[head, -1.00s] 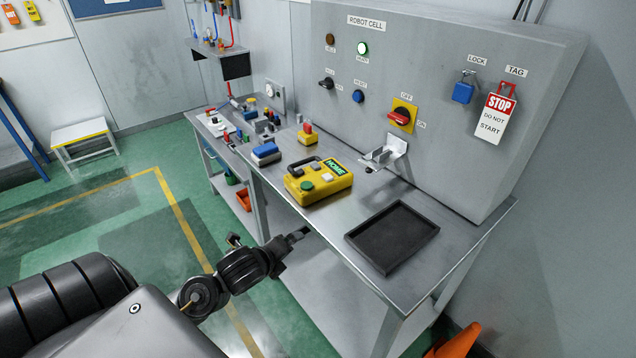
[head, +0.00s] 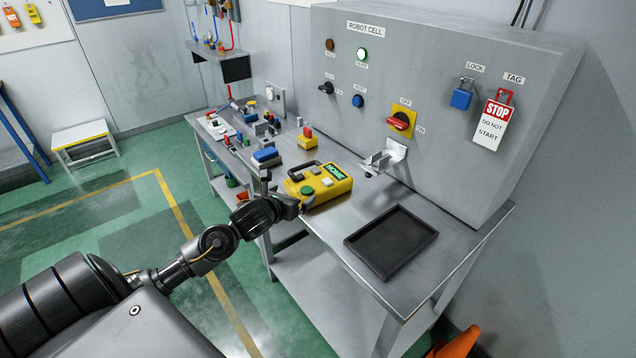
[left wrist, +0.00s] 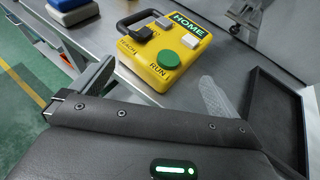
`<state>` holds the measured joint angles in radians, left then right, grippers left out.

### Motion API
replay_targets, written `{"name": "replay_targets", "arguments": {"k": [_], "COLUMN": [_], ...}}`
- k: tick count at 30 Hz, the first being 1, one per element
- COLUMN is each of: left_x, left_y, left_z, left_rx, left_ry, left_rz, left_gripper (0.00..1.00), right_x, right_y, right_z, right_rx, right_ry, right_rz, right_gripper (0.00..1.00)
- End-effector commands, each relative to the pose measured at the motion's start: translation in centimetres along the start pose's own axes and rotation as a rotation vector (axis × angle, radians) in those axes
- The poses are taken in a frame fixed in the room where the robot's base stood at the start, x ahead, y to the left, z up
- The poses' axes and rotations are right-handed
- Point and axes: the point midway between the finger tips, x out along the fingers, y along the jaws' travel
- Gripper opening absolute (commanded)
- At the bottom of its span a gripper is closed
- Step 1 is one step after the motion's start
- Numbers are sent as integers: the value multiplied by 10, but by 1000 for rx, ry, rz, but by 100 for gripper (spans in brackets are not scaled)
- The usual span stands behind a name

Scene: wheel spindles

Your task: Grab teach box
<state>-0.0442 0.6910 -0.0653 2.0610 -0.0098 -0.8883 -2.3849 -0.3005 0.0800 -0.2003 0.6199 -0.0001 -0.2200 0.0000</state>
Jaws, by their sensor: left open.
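The teach box (head: 325,187) is a yellow box with a green button, a white button, a green HOME display and a dark handle. It lies on the metal bench, left of the black tray. It also shows in the left wrist view (left wrist: 172,50), just beyond my gripper. My left gripper (head: 283,193) is open at the near left edge of the box, with one finger on each side of its near end. My right gripper is not in view.
The black tray (head: 348,240) lies on the bench at the right. A blue-topped block (head: 266,157) and a small yellow and red box (head: 307,140) stand behind the teach box. A metal bracket (head: 385,160) juts from the grey control panel (head: 440,60).

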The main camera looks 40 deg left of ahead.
Motion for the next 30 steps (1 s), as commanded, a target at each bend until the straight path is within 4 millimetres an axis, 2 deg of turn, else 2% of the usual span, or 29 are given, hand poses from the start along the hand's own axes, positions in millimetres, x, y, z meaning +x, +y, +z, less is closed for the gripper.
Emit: {"name": "replay_targets", "arguments": {"k": [8, 14, 18, 27, 30], "left_x": [10, 36, 52, 57, 57], "left_y": [-1, -1, -1, -1, -1], "left_z": [1, 2, 0, -2, -2], "left_rx": [-3, -5, -2, 1, 1], "left_ry": [1, 4, 2, 1, 1], "left_rz": [-1, 0, 0, 0, 0], "left_gripper": [100, 100, 100, 100, 88], "right_x": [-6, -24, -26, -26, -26], "right_y": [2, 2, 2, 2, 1], "right_z": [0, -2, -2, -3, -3], "right_rx": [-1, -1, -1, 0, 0], "right_ry": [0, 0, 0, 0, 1], "right_rz": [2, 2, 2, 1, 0], "right_gripper": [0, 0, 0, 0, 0]}}
